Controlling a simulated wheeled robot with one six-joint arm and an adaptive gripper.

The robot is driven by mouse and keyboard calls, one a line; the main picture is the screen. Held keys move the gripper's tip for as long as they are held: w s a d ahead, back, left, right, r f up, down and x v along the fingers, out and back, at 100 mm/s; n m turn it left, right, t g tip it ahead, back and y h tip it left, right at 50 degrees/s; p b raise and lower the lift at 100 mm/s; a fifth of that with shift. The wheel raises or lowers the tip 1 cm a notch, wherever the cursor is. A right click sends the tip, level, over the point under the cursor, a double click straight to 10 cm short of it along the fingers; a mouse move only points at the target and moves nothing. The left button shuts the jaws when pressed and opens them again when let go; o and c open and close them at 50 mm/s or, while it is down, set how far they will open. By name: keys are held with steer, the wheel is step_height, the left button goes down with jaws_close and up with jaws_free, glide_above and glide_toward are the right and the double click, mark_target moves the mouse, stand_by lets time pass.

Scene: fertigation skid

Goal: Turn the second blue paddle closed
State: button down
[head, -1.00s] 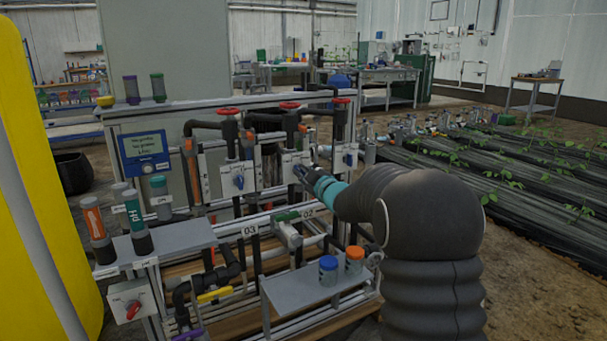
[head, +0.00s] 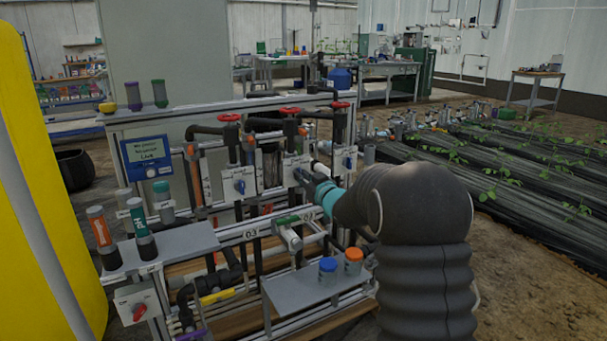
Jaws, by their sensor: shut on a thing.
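Three white valve plates with blue paddles stand in a row on the skid, under red handwheels. The left blue paddle (head: 240,186) and the right blue paddle (head: 348,162) are in plain view. My gripper (head: 302,176) is at the middle valve plate (head: 293,163), shut on the second blue paddle. The gripper's fingers and teal wrist cover most of that paddle, so its angle cannot be told.
A grey shelf (head: 300,291) with a blue-capped jar (head: 327,270) and an orange-capped jar (head: 353,261) lies below my arm. A green-handled valve (head: 287,220) sits under the middle plate. Left are a display (head: 148,156), bottles on a grey ledge (head: 185,243) and a yellow tank (head: 45,200).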

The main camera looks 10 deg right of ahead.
steer(key=shift+m, duration=0.6)
steer(key=shift+p, duration=0.3)
steer(key=c, duration=1.2)
jaws_free()
steer(key=shift+s, duration=0.1)
steer(key=v, duration=1.2)
